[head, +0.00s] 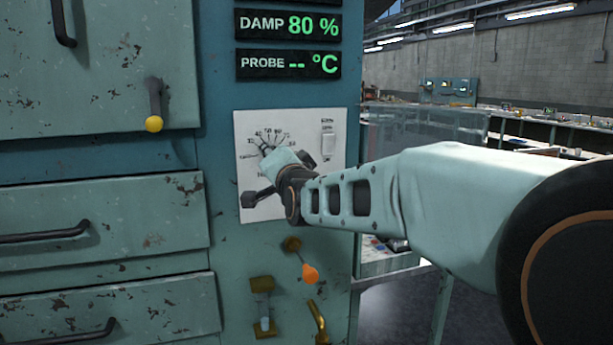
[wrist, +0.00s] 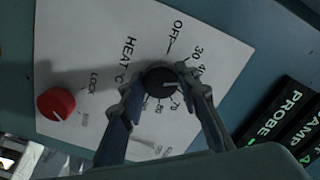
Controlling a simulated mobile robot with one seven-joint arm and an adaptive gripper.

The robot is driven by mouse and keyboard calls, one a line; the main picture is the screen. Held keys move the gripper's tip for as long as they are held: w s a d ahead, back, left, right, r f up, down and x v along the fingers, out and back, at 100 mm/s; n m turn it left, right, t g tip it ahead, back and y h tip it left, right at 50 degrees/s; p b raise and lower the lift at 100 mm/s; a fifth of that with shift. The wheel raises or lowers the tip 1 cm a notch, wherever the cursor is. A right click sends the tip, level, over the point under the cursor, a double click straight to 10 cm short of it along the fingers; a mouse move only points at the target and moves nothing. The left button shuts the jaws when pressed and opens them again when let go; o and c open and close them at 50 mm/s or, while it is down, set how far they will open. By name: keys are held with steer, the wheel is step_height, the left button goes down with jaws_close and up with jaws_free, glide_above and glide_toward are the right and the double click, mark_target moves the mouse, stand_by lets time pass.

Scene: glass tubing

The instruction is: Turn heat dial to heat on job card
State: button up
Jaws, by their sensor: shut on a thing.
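The heat dial (wrist: 160,82) is a round black knob on a white panel (wrist: 215,48) marked "OFF" and "HEAT °C", with numbers around it. My gripper (wrist: 158,88) is shut on the dial, one finger on each side of it, in the wrist view. A pale pointer line on the dial points right, towards the numbered scale; the exact number is unclear. In the head view my gripper (head: 266,176) is at the panel (head: 244,128) and hides the dial. No job card is visible in either view.
A red knob (wrist: 55,104) marked "LOCK" is on the same panel. Displays above read "DAMP 80 %" (head: 288,25) and "PROBE -- °C" (head: 288,65). An orange-tipped lever (head: 310,274) and brass fittings (head: 263,300) project below. A yellow-tipped handle (head: 154,122) and drawers (head: 110,220) are left.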

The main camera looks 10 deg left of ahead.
steer(key=shift+r+m+b, duration=0.2)
steer(key=shift+m+b, duration=3.8)
steer(key=shift+m, duration=0.5)
steer(key=o, duration=1.2)
steer(key=shift+c, duration=0.2)
